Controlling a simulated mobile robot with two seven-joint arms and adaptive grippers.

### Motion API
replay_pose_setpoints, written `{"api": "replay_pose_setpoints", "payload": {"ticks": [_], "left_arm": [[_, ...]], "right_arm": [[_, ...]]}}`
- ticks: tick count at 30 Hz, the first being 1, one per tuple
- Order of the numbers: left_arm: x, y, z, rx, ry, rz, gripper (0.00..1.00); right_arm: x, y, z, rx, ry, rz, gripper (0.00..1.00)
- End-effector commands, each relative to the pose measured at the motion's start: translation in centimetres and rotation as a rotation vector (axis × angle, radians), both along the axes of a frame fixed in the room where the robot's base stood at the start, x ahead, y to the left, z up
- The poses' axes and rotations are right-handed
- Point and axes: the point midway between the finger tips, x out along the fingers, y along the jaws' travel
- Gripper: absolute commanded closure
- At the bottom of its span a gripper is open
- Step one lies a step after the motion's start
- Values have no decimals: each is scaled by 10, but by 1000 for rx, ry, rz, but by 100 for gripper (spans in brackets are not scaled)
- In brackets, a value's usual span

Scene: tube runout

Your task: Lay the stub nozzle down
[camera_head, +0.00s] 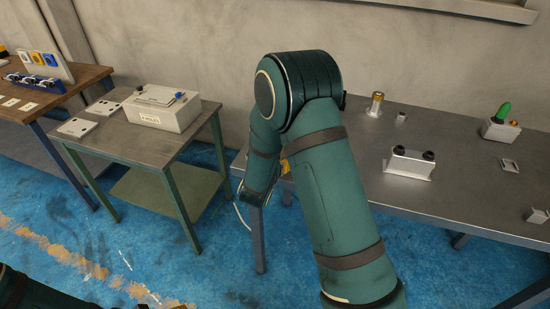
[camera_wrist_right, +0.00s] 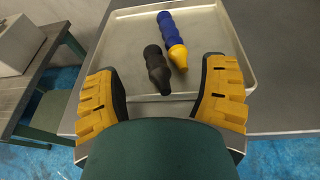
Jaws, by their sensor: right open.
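In the right wrist view, a short black ribbed piece with a tapered end (camera_wrist_right: 157,68), which looks like the stub nozzle, lies in a shallow grey tray (camera_wrist_right: 128,22). A longer blue segmented piece with a yellow tip (camera_wrist_right: 172,38) lies close beside it, to the right. My right gripper (camera_wrist_right: 160,88) is open and empty, its yellow-padded fingers spread on either side of the tray's near part, apart from both pieces. In the head view my right arm hides the tray and nearly all of this gripper. My left gripper is not in view.
The grey bench (camera_head: 445,190) carries a white block with two black knobs (camera_head: 408,163), a brass-topped cylinder (camera_head: 376,104) and a holder with a green piece (camera_head: 501,124). A side table (camera_head: 100,138) at left carries a white box (camera_head: 165,108). Blue floor lies between.

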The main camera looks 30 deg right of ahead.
Motion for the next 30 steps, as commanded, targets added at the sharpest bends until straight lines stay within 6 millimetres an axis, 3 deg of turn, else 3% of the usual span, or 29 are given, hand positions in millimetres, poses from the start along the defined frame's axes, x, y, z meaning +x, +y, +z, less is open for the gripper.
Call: {"api": "replay_pose_setpoints", "payload": {"ticks": [13,30], "left_arm": [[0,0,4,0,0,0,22],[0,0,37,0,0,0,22]], "right_arm": [[0,0,5,0,0,0,16],[0,0,56,1,-1,-1,16]]}}
